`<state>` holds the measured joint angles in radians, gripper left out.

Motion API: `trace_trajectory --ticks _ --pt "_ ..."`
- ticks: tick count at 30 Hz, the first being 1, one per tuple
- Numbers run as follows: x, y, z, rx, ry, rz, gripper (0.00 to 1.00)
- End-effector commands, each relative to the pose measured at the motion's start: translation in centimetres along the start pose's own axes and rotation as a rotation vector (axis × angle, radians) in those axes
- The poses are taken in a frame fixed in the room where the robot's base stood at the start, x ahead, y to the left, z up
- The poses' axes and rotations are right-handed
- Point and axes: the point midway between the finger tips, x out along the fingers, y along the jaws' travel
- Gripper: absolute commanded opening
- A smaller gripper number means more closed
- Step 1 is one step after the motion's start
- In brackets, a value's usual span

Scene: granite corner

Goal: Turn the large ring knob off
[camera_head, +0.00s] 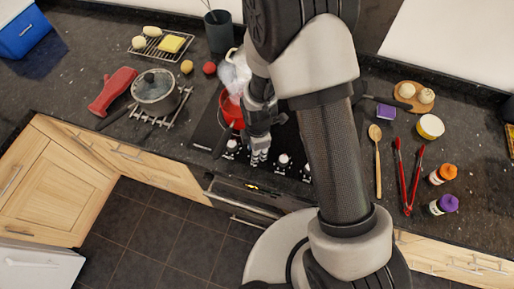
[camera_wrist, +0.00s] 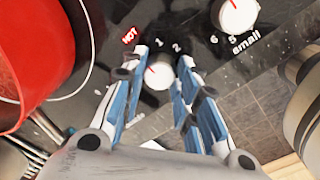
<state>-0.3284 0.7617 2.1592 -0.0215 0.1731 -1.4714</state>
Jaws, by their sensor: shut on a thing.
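My gripper (camera_wrist: 162,78) is shut on a white knob (camera_wrist: 160,73) with a red pointer mark, one finger at each side of it. The digits 1 and 2 show beyond this knob, and its size label is hidden. The pointer slants to the upper left in the wrist view. A lit red HOT sign (camera_wrist: 130,36) shows next to the left finger. A second white knob (camera_wrist: 236,15), marked small, is at the upper right. In the head view my gripper (camera_head: 260,158) is at the cooktop's front edge among the knobs.
A red pot (camera_head: 232,112) stands on the black cooktop (camera_head: 206,132) with steam above it; it also shows close by in the wrist view (camera_wrist: 32,60). Its dark handle reaches toward the front edge. More knobs (camera_head: 283,161) are to the right. A lidded pan (camera_head: 155,90) stands left.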

Motion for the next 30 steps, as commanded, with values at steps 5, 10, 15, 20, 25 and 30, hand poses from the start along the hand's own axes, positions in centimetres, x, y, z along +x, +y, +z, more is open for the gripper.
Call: trace_trajectory --ticks 5,10,15,20,25,30 --pt "0.07 -0.11 0.01 -0.006 0.0 -0.003 0.04" --pt "0.07 -0.12 0.0 -0.006 0.0 -0.003 0.04" --pt "0.06 -0.1 0.0 -0.005 0.0 -0.002 0.35" --pt "0.04 -0.06 0.0 -0.005 0.0 -0.001 0.46" --pt "0.02 -0.02 0.0 -0.005 0.0 0.0 0.49" --pt "-0.04 0.01 -0.01 -0.005 0.0 0.0 0.49"
